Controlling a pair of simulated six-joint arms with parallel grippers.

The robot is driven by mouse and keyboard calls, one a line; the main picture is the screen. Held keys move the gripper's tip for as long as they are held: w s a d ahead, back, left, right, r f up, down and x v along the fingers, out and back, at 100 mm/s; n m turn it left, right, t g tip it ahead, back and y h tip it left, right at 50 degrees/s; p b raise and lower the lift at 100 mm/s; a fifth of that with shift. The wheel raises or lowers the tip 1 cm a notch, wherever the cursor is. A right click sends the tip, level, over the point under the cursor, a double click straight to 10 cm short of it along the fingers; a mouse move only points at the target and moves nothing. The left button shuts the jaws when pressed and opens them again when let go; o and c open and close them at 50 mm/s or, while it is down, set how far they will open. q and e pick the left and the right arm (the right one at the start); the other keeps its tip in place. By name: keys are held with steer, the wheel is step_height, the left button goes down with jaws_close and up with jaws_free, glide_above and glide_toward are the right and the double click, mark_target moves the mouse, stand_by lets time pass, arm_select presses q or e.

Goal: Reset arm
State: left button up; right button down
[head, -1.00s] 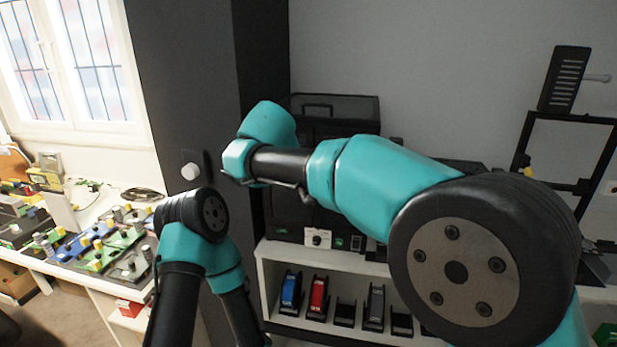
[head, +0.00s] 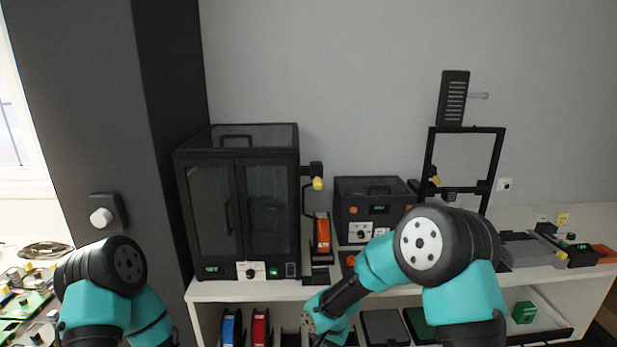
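My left arm shows at the lower left, bent with its elbow up. Its gripper is outside the picture. My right arm shows at the lower centre and right, with its elbow raised in front of the white shelf (head: 330,290) and its forearm slanting down to the left. The far end of this arm is near the bottom edge, in front of the lower shelf. No fingers can be made out on either arm, and I see nothing held.
A black cabinet machine (head: 240,205) and a smaller black box machine (head: 370,212) stand on the shelf. A black frame (head: 465,130) stands to the right. Red (head: 261,326) and blue (head: 232,326) items sit below. A dark column (head: 100,120) and a cluttered table (head: 25,295) are at left.

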steer(key=s+d+f+n, duration=0.1)
steer(key=s+d+f, duration=0.6)
steer(key=s+d, duration=0.2)
steer(key=s+d+f+n+y, duration=0.1)
steer(key=s+d+f, duration=0.6)
steer(key=s, duration=0.6)
steer(key=shift+s+d+f, duration=0.15)
steer(key=shift+d, duration=1)
